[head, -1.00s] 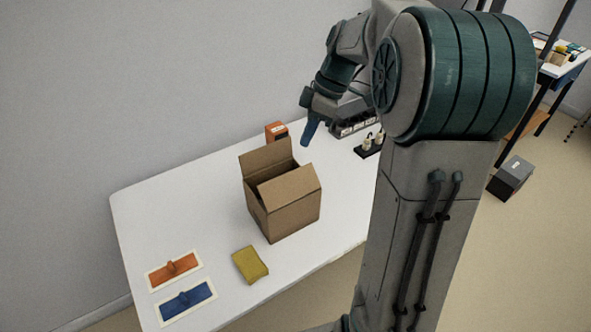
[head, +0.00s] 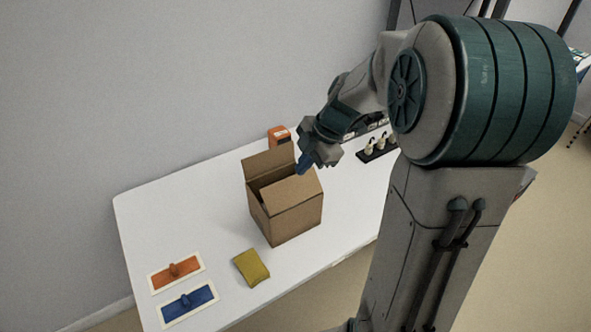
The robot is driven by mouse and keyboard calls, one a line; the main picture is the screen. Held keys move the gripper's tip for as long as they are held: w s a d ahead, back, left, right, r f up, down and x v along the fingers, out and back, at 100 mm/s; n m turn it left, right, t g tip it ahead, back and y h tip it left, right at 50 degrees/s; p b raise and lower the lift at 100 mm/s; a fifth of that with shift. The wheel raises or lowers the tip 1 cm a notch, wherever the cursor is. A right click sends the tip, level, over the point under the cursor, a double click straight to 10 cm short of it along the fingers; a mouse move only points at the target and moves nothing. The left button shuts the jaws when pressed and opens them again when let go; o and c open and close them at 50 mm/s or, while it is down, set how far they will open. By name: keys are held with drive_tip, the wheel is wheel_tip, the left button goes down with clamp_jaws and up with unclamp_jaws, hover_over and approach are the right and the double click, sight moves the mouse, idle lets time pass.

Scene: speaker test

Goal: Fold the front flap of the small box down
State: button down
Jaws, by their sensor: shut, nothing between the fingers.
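The small brown cardboard box (head: 292,222) stands upright on the white table. One flap (head: 268,163) stands up along its far edge. Another flap (head: 291,190) lies across much of the top on the near side, with a dark gap between the two. I cannot tell which one is the front flap. My gripper (head: 303,168) is shut and empty, its blue fingers at the box's far right top corner. Whether they touch the cardboard I cannot tell. The fingers cover a little of the box's right top edge.
An orange box (head: 279,137) stands behind the box, and a black holder (head: 377,148) with pale pieces is to the right. A yellow pouch (head: 251,267) lies in front. The white table (head: 180,213) is clear left of the box.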

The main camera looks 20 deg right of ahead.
sight(288, 181)
drive_tip(key=f, duration=0.1)
drive_tip(key=w+a+f, duration=0.1)
drive_tip(key=f, duration=0.1)
drive_tip(key=shift+w+a+f+p, duration=0.25)
drive_tip(key=shift+w+f+p, duration=0.05)
drive_tip(key=shift+w+p, duration=0.1)
drive_tip(key=shift+w+a+f, duration=0.2)
drive_tip(key=shift+w+f, duration=0.5)
drive_tip(key=shift+f, duration=0.05)
drive_tip(key=shift+d, duration=0.2)
drive_tip(key=shift+w+p, duration=0.1)
drive_tip(key=shift+p, duration=0.25)
